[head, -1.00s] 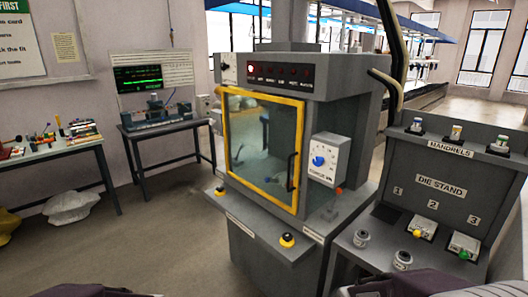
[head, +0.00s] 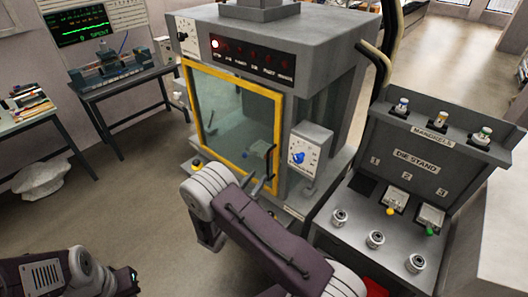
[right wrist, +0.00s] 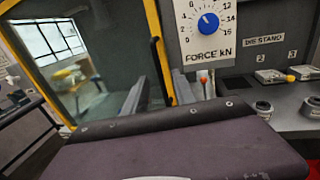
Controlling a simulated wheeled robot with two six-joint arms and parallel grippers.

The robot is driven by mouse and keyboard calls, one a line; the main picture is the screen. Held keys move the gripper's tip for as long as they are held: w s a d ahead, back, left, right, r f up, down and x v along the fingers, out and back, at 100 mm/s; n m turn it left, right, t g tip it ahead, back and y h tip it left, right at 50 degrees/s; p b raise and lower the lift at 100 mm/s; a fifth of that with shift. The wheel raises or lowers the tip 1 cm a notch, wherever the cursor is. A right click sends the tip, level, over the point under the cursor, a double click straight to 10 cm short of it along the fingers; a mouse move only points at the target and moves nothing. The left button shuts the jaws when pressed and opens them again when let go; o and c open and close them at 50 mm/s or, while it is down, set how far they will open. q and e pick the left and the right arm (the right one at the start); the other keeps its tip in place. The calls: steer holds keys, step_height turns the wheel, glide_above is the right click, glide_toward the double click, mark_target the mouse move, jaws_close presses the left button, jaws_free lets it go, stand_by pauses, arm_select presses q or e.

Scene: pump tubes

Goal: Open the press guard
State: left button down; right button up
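The press guard (head: 232,70) is a clear pane in a yellow frame on the front of the grey press, and it looks closed. Its black upright handle (right wrist: 158,68) is at the pane's right edge in the right wrist view; in the head view its lower part is close to my right gripper. My right gripper (head: 256,183) is mostly hidden behind my own arm; two grey fingers show, apart, just in front of the guard's lower right corner. I cannot tell whether they touch the handle. Only part of my left arm shows at lower left; its gripper is not visible.
A force dial box (head: 306,155) juts out just right of the guard. The die stand (head: 415,165) with mandrels and several metal cups stands at the right.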

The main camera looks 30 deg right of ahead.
mark_target(268, 162)
steer(key=p+x, duration=0.2)
steer(key=x, duration=0.2)
steer(key=p+x, duration=0.1)
steer(key=x, duration=0.4)
steer(key=shift+w+a+f+p, duration=0.1)
steer(key=shift+w+f+p, duration=0.1)
steer(key=shift+w+p, duration=0.15)
steer(key=shift+s+d, duration=0.2)
steer(key=shift+d, duration=0.05)
steer(key=shift+w+a, duration=0.1)
steer(key=shift+w, duration=0.05)
steer(key=shift+w, duration=0.1)
steer(key=c, duration=0.5)
jaws_close()
